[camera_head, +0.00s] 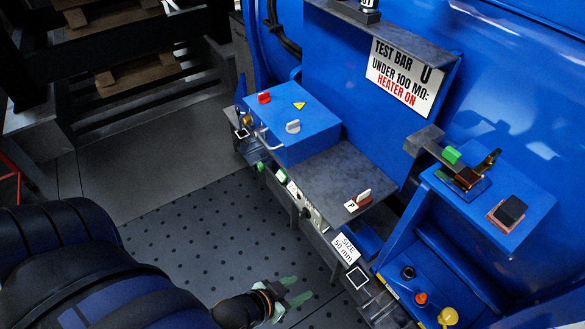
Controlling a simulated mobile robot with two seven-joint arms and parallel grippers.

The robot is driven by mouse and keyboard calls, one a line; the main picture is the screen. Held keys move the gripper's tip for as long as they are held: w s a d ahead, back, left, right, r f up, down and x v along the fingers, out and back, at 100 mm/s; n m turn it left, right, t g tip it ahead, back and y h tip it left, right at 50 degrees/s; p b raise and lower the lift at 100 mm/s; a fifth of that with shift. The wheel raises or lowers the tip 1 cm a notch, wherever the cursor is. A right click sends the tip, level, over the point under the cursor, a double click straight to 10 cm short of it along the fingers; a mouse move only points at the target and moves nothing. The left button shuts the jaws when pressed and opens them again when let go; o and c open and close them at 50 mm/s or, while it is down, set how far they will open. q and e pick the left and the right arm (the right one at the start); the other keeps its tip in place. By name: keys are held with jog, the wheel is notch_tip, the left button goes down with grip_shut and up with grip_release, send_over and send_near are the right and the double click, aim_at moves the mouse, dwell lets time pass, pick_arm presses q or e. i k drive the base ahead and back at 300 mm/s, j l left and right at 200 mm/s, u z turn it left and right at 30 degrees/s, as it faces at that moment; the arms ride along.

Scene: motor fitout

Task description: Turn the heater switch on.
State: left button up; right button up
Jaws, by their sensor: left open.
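My left gripper (292,291) is at the bottom centre, above the dotted floor. Its two greenish fingers are apart with nothing between them, and it is clear of the blue machine. No switch is legibly labelled as the heater's. A blue box (309,149) carries a red knob (264,97) and a white knob (293,126). A white and red switch (363,197) stands on the grey shelf (342,177) beside a "P" label. A sign (399,78) reads "TEST BAR U UNDER 100 MΩ: HEATER ON". My right gripper is not in view.
Below are an orange button (421,298) and a yellow knob (448,316). The floor (200,230) left of the machine is clear. Wooden pallets stand upper left.

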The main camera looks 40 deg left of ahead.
aim_at(305, 213)
jog(key=j+z, duration=0.1)
jog(key=j, duration=0.8)
jog(key=j+z, duration=0.15)
jog(key=j, duration=0.8)
jog(key=k, duration=0.1)
